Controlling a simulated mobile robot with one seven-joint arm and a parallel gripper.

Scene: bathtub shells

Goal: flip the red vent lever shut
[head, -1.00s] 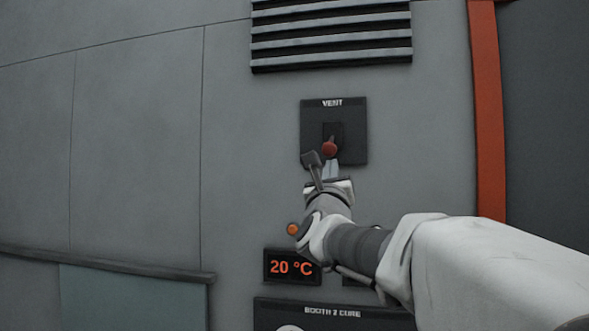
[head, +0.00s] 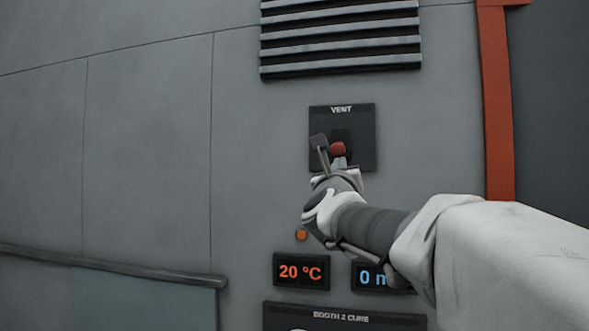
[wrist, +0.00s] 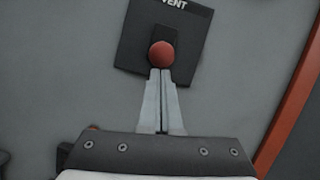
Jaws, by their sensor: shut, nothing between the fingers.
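The red vent lever knob (head: 337,149) stands out from the black VENT plate (head: 342,112) on the grey wall in the head view. In the wrist view the red knob (wrist: 161,55) sits in front of the plate (wrist: 190,40), right at the ends of my fingers. My gripper (head: 339,161) is shut and empty, pointing at the wall just below the knob. The wrist view shows its two fingers (wrist: 161,72) together, tips at the knob's lower edge. I cannot tell whether they touch it. The lever's stem is hidden behind the knob and fingers.
A slatted vent grille (head: 340,38) is above the plate. Below are an orange 20 °C display (head: 301,271), a blue display (head: 369,277) partly behind my arm, and a BOOTH 2 CURE panel (head: 340,317). An orange-red post (head: 496,110) stands at the right.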

